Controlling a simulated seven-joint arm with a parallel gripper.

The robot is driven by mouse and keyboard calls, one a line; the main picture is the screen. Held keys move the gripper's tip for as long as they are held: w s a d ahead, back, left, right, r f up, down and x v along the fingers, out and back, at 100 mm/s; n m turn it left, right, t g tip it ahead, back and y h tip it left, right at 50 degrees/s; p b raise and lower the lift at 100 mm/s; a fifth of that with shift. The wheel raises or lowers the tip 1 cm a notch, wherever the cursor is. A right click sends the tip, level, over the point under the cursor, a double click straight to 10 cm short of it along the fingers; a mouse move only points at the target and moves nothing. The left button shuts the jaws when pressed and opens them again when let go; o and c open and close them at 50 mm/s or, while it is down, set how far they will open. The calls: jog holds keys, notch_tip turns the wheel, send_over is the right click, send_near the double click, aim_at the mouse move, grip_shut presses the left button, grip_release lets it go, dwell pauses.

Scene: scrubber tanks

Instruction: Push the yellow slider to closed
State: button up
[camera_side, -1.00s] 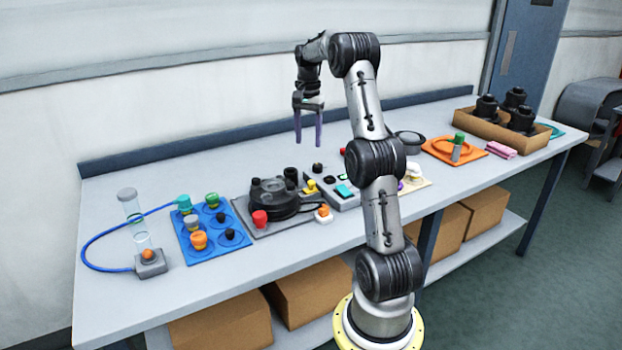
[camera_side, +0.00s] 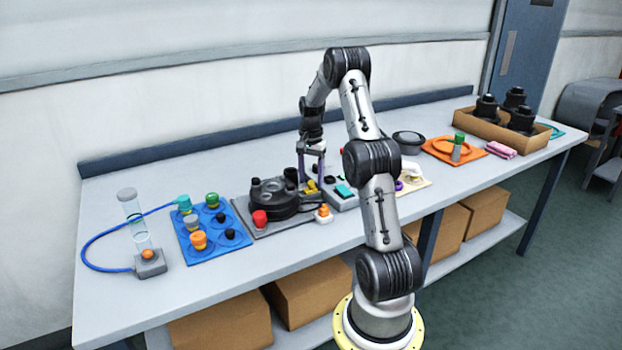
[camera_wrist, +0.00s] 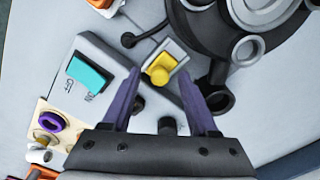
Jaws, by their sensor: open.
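The yellow slider (camera_wrist: 160,68) has a round knob on a square yellow piece, set in a pale slot on the grey control panel (camera_wrist: 110,62). In the side view the yellow slider (camera_side: 312,187) shows low between my finger ends. My gripper (camera_side: 311,179) points down over the panel, beside the black round tank unit. In the wrist view my gripper (camera_wrist: 158,76) is open, with one purple finger on each side of the knob. I cannot tell whether either finger touches it. No closed mark on the slider can be read.
A cyan rocker switch (camera_wrist: 88,73) with ON and OFF marks is left of the slider. The black tank unit (camera_wrist: 205,25) with its ports is close on the right. A blue tray (camera_side: 212,243) of coloured knobs stands further left.

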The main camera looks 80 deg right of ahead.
jog(key=shift+f, duration=0.25)
grip_shut()
dwell(1.4)
